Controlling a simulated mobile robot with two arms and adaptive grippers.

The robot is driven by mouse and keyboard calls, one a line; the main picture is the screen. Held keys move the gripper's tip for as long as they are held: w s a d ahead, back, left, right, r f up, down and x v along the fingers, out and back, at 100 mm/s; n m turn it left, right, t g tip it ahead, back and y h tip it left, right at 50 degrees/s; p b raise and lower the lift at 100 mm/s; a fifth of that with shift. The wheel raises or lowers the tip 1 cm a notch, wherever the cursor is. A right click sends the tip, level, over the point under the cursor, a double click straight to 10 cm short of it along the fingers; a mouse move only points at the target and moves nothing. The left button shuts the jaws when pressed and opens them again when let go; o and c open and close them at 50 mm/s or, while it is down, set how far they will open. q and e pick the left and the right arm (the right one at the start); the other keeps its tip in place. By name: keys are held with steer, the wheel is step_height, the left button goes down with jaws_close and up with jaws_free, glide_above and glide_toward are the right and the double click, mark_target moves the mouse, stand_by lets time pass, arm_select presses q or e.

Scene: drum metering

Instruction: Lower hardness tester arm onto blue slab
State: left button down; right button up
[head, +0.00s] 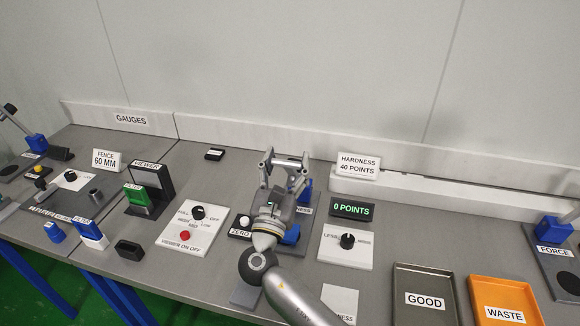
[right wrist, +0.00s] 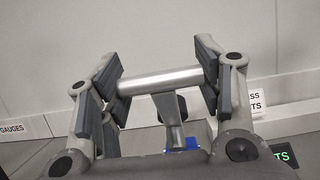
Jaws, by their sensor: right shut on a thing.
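My right gripper (head: 287,168) is shut on the silver cross-bar handle (right wrist: 160,81) of the hardness tester arm (right wrist: 172,107). In the right wrist view the bar spans between the finger pads and the arm runs down from its middle. The tester's blue post (head: 305,190) shows just behind my gripper. A blue piece (head: 291,236) lies low beside my wrist; I cannot tell whether it is the slab or part of the tester. My gripper hides most of the tester. The left gripper is out of view.
The display (head: 352,210) right of the tester reads 0 POINTS. A knob panel (head: 345,246) stands below it, and a hardness sign (head: 358,166) reads 40 POINTS. A GOOD tray (head: 424,272) and an orange WASTE tray (head: 505,290) lie at right. A viewer switch panel (head: 193,227) is left.

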steer(key=shift+s+a+f+t+h+b, duration=0.2)
steer(key=shift+s+f+t+b, duration=0.4)
steer(key=shift+b, duration=0.95)
steer(key=shift+s+a+f+t+h+b, duration=0.15)
steer(key=shift+s+a+f+t+b, duration=0.15)
steer(key=shift+s+f+b, duration=0.95)
steer(key=shift+s+a+f+t+h+b, duration=0.2)
steer(key=shift+f+t+b, duration=0.3)
steer(key=shift+b, duration=1.4)
